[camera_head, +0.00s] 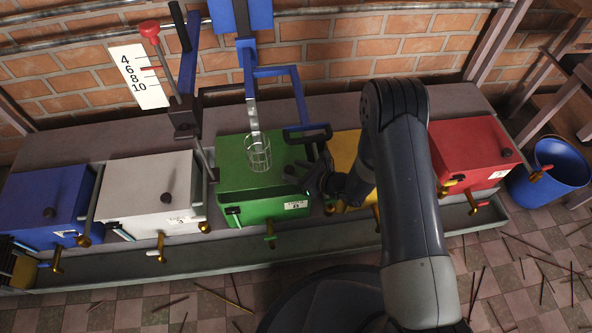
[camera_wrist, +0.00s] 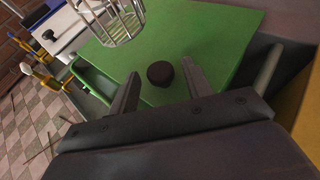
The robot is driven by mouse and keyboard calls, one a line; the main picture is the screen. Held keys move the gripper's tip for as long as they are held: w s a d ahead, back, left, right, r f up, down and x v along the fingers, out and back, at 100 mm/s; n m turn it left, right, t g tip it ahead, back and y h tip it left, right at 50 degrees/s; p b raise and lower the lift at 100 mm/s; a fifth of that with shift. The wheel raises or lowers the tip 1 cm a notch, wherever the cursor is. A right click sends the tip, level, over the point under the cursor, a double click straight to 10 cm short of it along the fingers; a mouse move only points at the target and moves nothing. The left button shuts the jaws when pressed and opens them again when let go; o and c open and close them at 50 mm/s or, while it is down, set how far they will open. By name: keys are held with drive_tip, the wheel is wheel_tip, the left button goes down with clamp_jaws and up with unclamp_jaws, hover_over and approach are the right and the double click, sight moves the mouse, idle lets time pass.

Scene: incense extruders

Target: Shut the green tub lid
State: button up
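The green tub (camera_head: 290,208) stands in the middle of the row, with its flat green lid (camera_head: 235,175) on top. In the wrist view the lid (camera_wrist: 215,45) fills the middle, with a round black knob (camera_wrist: 160,73) on it. At its left edge a green rim with a dark inside shows; I cannot tell how far the lid stands off the tub. My gripper (camera_head: 308,180) is over the lid's right part. In the wrist view my gripper (camera_wrist: 160,85) is open, its fingers on either side of the knob with gaps. The knob is hidden in the head view.
A wire basket (camera_head: 258,153) hangs over the lid on a blue-and-metal arm (camera_head: 250,85). White (camera_head: 150,185), blue (camera_head: 45,205), yellow (camera_head: 345,150) and red (camera_head: 470,150) tubs flank the green one. Brass-coloured taps line the front above a trough (camera_head: 330,235). A blue bucket (camera_head: 550,175) stands at right.

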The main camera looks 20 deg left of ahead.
drive_tip(key=shift+o, duration=0.3)
drive_tip(key=p+v, duration=0.3)
drive_tip(key=v, duration=0.8)
drive_tip(key=shift+a, duration=0.1)
